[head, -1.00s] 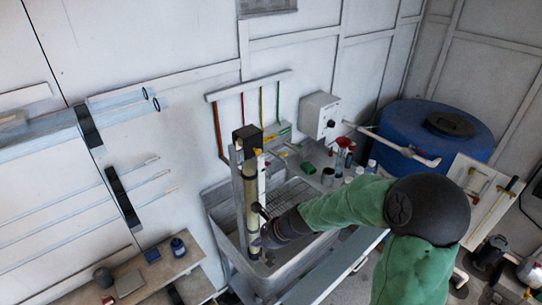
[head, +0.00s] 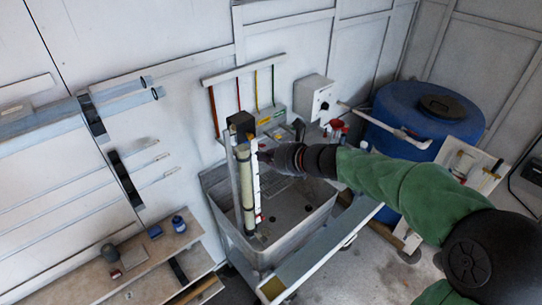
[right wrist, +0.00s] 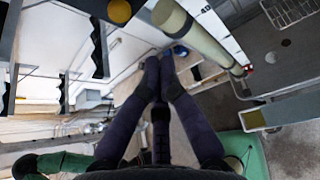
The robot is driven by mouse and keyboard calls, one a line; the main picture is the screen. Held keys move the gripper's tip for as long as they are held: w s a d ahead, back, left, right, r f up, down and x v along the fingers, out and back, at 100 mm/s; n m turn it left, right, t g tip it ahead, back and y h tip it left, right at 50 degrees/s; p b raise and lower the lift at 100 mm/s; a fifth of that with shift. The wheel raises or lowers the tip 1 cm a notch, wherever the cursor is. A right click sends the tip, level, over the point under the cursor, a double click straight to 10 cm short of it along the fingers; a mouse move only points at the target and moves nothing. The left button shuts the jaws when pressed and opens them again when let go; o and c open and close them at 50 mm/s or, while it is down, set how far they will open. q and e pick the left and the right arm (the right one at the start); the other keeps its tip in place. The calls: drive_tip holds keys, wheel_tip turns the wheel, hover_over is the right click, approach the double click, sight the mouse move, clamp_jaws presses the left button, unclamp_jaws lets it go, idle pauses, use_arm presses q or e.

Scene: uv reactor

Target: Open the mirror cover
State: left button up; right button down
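The upright reactor column stands in the sink, with a pale yellow tube (head: 245,185), a white marked strip (head: 256,190) beside it and a black box (head: 241,124) on top. I cannot tell which part is the mirror cover. My right gripper (head: 264,157) is at the right of the column's upper part, just below the black box; contact is unclear. In the right wrist view my right gripper (right wrist: 160,57) has its fingertips close together with nothing visible between them. The tube (right wrist: 196,29) runs to the right of the fingers there. My left gripper is not in view.
The grey sink (head: 285,237) surrounds the column's foot. A grey rail (head: 322,255) runs along its front right. A blue barrel (head: 412,125) stands at the back right. A shelf (head: 150,275) with small items is at the lower left.

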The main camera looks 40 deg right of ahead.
sight(244, 129)
drive_tip(key=x, duration=0.5)
drive_tip(key=shift+w+f+b, duration=0.1)
drive_tip(key=shift+b, duration=0.3)
drive_tip(key=r+p, duration=0.2)
drive_tip(key=r, duration=0.1)
drive_tip(key=shift+w+d, duration=0.1)
drive_tip(key=shift+d, duration=0.2)
drive_tip(key=shift+s+d+r, duration=0.1)
drive_tip(key=shift+s+r, duration=0.15)
drive_tip(key=shift+r, duration=0.1)
drive_tip(key=shift+w, duration=0.1)
